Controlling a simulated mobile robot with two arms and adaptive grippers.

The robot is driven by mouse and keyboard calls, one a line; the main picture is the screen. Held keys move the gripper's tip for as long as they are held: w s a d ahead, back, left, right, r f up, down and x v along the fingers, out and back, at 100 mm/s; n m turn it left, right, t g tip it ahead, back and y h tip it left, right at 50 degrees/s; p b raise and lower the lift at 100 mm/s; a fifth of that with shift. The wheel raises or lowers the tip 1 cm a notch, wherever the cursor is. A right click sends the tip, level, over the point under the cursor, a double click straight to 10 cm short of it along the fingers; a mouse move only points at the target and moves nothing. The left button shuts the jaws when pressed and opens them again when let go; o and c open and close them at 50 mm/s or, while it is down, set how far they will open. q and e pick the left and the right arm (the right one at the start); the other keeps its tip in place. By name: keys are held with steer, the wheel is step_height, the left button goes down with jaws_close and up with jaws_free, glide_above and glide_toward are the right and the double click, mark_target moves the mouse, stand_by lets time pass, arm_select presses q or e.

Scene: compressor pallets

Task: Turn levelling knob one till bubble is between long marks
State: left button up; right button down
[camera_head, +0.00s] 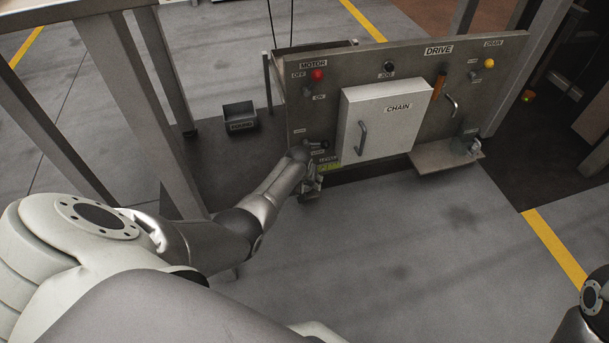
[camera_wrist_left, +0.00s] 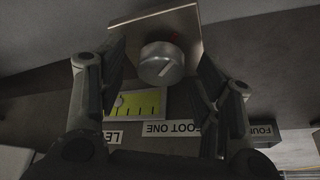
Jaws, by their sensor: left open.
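The levelling knob (camera_wrist_left: 162,63) is a round silver knob with a pointer line on its face, set on a square metal plate (camera_wrist_left: 188,27). A yellow-green level vial (camera_wrist_left: 145,103) with dark marks lies just below it in the left wrist view. A small round bubble (camera_wrist_left: 120,101) shows near the vial's left end, seemingly outside the long marks. My left gripper (camera_wrist_left: 163,56) is open, with one finger on each side of the knob and gaps to it. In the head view my left gripper (camera_head: 313,180) is low at the panel's left end and hides the knob. My right gripper is out of view.
The upright panel (camera_head: 425,75) carries a white CHAIN cover (camera_head: 385,125), switches, lamps and handles. A small shelf (camera_head: 445,153) juts out at its lower right. A dark bin (camera_head: 240,117) stands left on the floor. A FOOT ONE label (camera_wrist_left: 172,129) is below the vial.

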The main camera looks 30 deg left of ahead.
arm_select(q)
steer(key=v, duration=1.1)
steer(key=shift+r, duration=0.35)
stand_by(0.4)
